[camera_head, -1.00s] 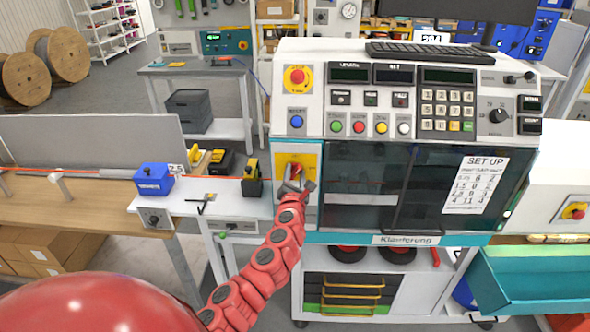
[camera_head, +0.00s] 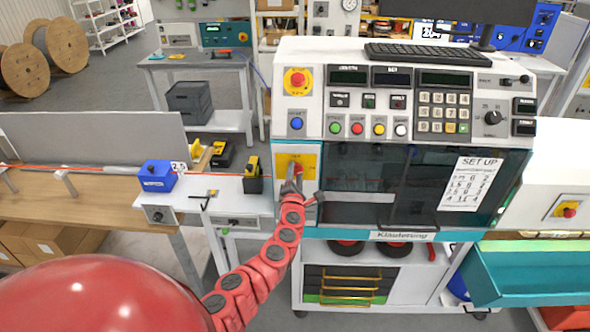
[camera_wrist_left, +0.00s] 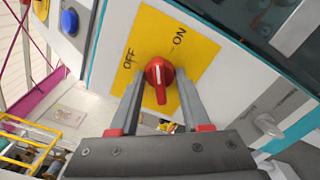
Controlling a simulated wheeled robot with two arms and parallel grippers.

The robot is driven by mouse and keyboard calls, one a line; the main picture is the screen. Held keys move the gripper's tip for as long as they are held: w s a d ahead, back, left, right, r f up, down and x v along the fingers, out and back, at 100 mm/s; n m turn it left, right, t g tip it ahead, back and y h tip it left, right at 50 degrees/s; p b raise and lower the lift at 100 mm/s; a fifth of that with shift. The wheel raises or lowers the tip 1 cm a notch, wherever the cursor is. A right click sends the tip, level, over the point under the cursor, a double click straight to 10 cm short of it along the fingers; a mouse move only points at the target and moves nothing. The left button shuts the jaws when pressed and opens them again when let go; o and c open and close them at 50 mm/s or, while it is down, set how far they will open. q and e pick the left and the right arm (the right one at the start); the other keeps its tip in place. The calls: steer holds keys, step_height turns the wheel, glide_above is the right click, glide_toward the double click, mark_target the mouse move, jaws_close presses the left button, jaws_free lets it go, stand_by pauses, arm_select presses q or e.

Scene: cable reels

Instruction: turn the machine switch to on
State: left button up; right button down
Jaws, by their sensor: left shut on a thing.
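The machine switch is a red rotary knob (camera_wrist_left: 160,78) on a yellow plate (camera_wrist_left: 197,48) marked OFF and ON, seen in the left wrist view. The knob's long grip points down towards my gripper, with a white mark on it. In the head view the yellow plate (camera_head: 283,160) is on the machine's front left, the knob partly covered by my gripper. My left gripper (camera_wrist_left: 162,84) is shut on the knob, one finger on each side. In the head view the left gripper (camera_head: 291,181) reaches the plate from below. My right gripper is not in view.
The white machine has a red emergency button (camera_head: 297,80), a blue button (camera_head: 296,123) and a dark window (camera_head: 365,180) near the switch. A side table (camera_head: 225,205) with a blue box (camera_head: 157,176) stands left. A teal bin (camera_head: 530,270) is at right.

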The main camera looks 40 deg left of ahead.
arm_select(q)
steer(key=shift+r+m+p, duration=0.15)
steer(key=shift+m+p, duration=1.3)
steer(key=shift+m, duration=0.35)
steer(key=shift+d+m, duration=0.1)
steer(key=shift+m, duration=1)
steer(key=o, duration=0.9)
steer(key=shift+o, duration=0.2)
steer(key=v, duration=0.8)
